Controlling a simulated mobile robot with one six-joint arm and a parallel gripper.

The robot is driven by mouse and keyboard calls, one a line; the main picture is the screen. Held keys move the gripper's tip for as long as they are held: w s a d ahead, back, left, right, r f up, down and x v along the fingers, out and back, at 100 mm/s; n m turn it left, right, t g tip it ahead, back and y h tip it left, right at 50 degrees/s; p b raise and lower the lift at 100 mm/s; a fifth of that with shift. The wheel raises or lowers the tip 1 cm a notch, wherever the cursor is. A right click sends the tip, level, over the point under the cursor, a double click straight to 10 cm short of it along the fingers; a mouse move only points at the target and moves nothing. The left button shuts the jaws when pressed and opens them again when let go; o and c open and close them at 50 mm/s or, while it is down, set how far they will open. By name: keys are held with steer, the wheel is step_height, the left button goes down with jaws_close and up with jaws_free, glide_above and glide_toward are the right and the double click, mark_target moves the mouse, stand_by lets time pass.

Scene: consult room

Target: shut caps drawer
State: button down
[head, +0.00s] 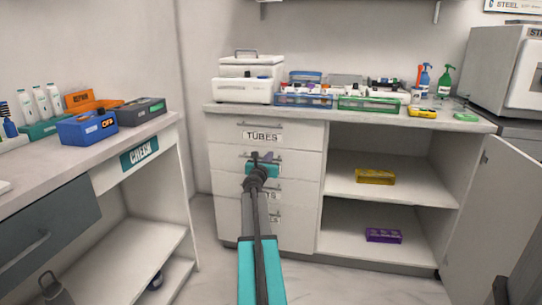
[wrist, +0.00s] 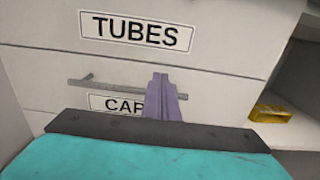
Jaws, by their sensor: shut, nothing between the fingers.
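The caps drawer (head: 228,160) is the second drawer down in the white cabinet, below the drawer labelled TUBES. In the wrist view its front (wrist: 40,68) looks flush or nearly flush with the TUBES drawer; I cannot tell if a small gap remains. Its grey bar handle (wrist: 105,86) runs across above a label (wrist: 110,102), of which only "CAP" shows. My gripper (head: 264,157) is in front of this drawer, its purple fingers (wrist: 162,84) together and empty. They overlap the handle's right part and hide the label's end; I cannot tell if they touch.
The TUBES drawer (head: 262,134) is shut above. To the right are open shelves with a yellow box (head: 375,176) and a purple box (head: 383,236), and an open cabinet door (head: 492,205). A counter (head: 95,150) stands at the left, with free floor between.

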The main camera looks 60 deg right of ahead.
steer(key=p+v, duration=0.2)
steer(key=v, duration=0.9)
steer(key=shift+a, duration=0.1)
stand_by(0.6)
